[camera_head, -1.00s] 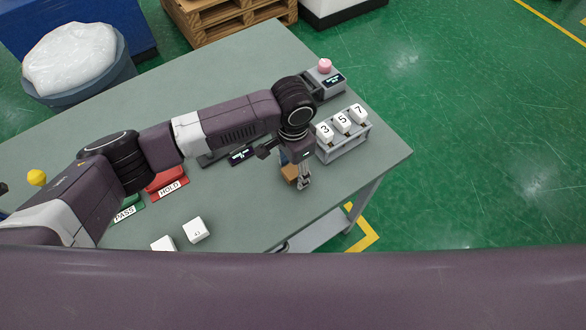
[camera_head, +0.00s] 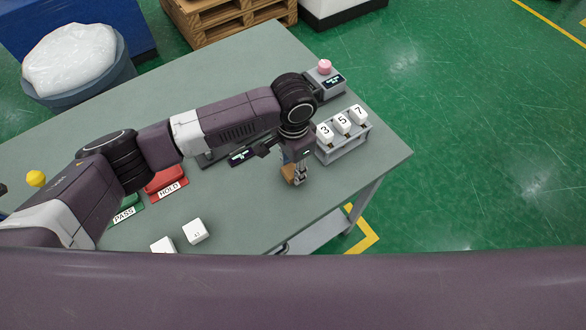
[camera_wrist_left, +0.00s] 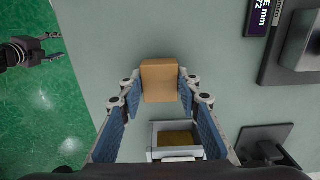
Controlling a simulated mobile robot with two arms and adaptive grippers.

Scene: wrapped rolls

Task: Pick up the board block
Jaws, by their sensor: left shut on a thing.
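The board block is a small tan-brown block, seen in the head view (camera_head: 287,171) partly behind my left fingers, and in the wrist view (camera_wrist_left: 160,80). My left gripper (camera_head: 296,178) points down at the table, right of the middle. Its blue-padded fingers are shut on the block, which sits between the fingertips in the wrist view. Whether the block touches the table is hard to tell. My right gripper (camera_wrist_left: 55,47) shows at the left of the wrist view, over the green floor, with its fingers apart and empty.
A grey rack (camera_head: 345,147) with white blocks marked 3, 5 and 7 stands close right of my left gripper. A device with a pink knob (camera_head: 325,66) is behind it. Red HOLD (camera_head: 168,184) and green PASS (camera_head: 124,212) trays and two white blocks (camera_head: 196,231) lie left.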

